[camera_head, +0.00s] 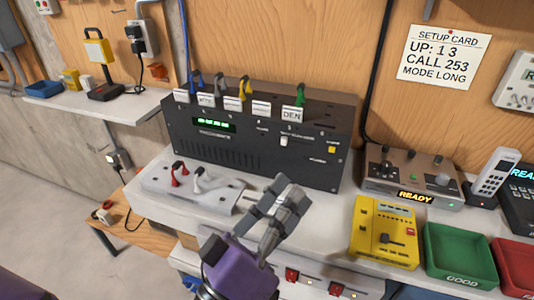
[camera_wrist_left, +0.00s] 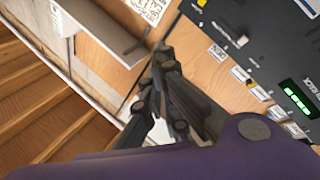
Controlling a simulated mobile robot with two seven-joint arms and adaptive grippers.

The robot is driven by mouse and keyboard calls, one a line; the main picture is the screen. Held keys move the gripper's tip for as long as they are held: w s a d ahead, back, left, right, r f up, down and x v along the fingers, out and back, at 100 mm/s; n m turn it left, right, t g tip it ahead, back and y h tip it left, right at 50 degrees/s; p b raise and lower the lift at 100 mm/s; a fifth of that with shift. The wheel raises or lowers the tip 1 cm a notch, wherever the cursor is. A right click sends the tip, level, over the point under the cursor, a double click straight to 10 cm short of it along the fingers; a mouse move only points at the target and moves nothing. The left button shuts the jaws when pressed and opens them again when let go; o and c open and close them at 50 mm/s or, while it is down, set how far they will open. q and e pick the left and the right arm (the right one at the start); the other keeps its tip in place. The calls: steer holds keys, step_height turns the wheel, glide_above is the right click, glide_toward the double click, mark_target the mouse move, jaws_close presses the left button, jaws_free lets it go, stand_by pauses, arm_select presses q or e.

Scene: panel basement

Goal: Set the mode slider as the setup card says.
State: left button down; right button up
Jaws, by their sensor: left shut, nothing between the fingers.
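The setup card (camera_head: 444,56) on the wooden wall reads "UP: 1 3, CALL 253, MODE LONG". The black panel (camera_head: 345,120) stands on the white bench, with a green display and colored levers along its top. A small white slider knob (camera_head: 284,141) sits on its right half; what seems the same knob shows in the left wrist view (camera_wrist_left: 241,40). Its lettering is too small to read. My left gripper (camera_head: 287,194) is shut and empty, in front of the panel and below the knob in the picture, apart from it. My right gripper is out of view.
Right are a grey control box (camera_head: 410,180) showing "READY", a yellow device (camera_head: 384,232), a green tray (camera_head: 460,236) and a red tray (camera_head: 518,262). A yellow button (camera_head: 332,149) is beside the knob.

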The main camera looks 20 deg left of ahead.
arm_select(q)
steer(key=w+a+r+n+t+y, duration=0.3)
steer(key=a+r+n+y, duration=0.2)
steer(key=a+n+y, duration=0.4)
steer(key=n+g+y, duration=0.5)
steer(key=n+g, duration=0.2)
steer(key=n, duration=0.1)
glide_toward(262, 134)
steer(key=s+a, duration=0.3)
steer(key=s, duration=0.1)
steer(key=x, duration=0.8)
steer(key=shift+w+d, duration=0.1)
steer(key=shift+w, duration=0.35)
steer(key=shift+w+d, duration=0.15)
steer(key=shift+w, duration=0.4)
steer(key=d, duration=0.3)
steer(key=shift+s, duration=0.2)
steer(key=shift+d, duration=0.2)
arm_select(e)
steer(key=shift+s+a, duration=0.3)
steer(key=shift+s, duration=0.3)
